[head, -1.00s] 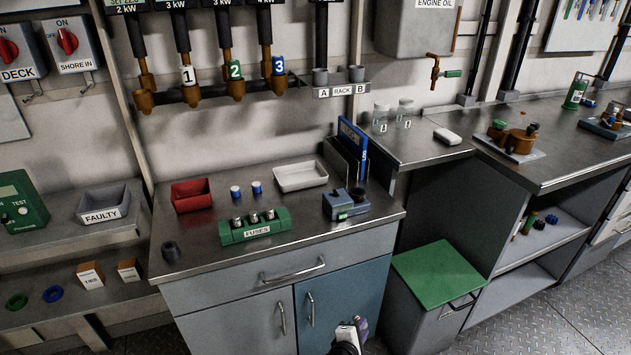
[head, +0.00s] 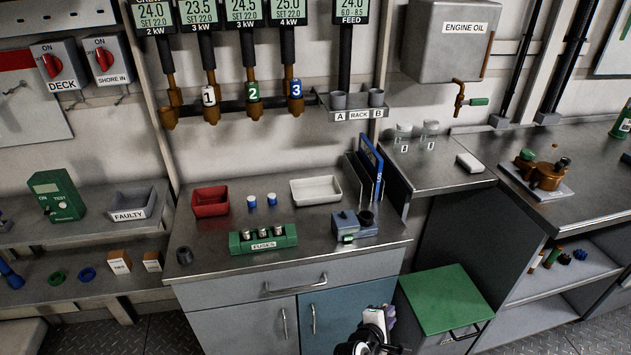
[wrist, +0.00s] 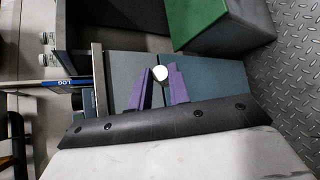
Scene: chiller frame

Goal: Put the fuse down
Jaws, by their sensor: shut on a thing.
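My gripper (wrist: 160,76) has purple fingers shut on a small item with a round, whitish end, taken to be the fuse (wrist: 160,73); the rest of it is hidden. In the head view my gripper (head: 390,314) is low in front of the bench's blue cupboard door, and the fuse cannot be made out there. On the bench (head: 215,258), a green holder marked FUSES (head: 263,245) carries three fuses. Two blue-and-white cylinders (head: 262,201) stand behind it, between a red tray (head: 210,200) and a white tray (head: 316,191).
A grey-blue device (head: 353,226) sits at the bench's right, before upright folders (head: 369,168). A small dark cup (head: 184,255) stands at the front left. A FAULTY bin (head: 133,205) is on the left shelf. A green-lidded box (head: 445,299) stands right of the cupboard.

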